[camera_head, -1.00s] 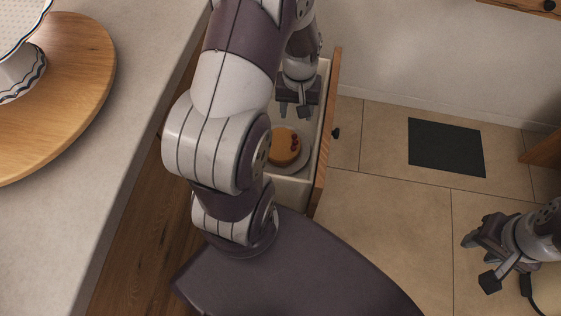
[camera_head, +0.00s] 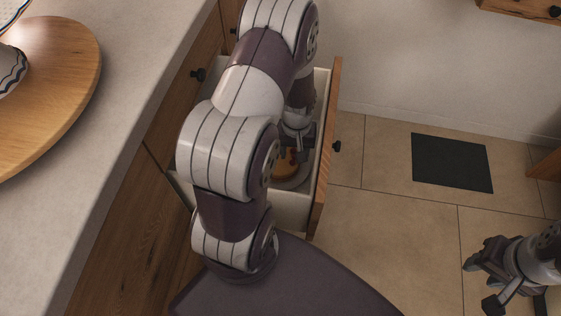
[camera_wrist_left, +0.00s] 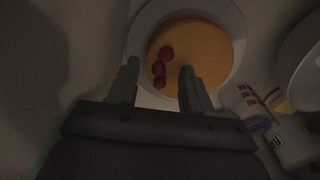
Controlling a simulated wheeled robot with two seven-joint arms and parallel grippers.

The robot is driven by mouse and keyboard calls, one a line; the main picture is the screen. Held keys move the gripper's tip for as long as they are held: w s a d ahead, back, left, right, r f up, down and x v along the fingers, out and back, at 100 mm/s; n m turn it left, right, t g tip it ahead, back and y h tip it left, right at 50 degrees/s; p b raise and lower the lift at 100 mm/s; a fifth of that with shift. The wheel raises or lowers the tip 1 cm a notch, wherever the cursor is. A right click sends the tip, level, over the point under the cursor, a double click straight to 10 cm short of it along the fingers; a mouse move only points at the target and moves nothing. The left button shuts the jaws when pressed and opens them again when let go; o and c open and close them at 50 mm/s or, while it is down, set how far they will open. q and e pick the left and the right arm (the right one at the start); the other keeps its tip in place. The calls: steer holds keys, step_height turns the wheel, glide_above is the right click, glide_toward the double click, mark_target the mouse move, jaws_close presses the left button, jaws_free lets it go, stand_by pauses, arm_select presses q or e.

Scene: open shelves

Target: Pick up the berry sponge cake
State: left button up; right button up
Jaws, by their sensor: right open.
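The berry sponge cake (camera_head: 289,165) is a round golden cake with red berries on top. It sits on a white plate (camera_head: 294,183) inside the open drawer (camera_head: 318,185), partly hidden by my left arm and gripper. In the left wrist view the cake (camera_wrist_left: 213,43) lies just ahead of my left gripper (camera_wrist_left: 160,75), whose fingers are apart with nothing held. One fingertip overlaps the cake's near edge in that view; I cannot tell whether it touches. In the head view my left gripper (camera_head: 297,143) is down inside the drawer over the cake. My right gripper (camera_head: 482,284) is open and empty over the floor.
The drawer walls close in around my left gripper. In the left wrist view another white dish (camera_wrist_left: 304,68) and a small printed package (camera_wrist_left: 262,117) lie right of the plate. A countertop (camera_head: 130,95) with a round wooden board (camera_head: 65,105) is at left. Floor at right is mostly clear.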

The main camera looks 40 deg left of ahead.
arm_select(q)
jaws_close()
stand_by(1.2)
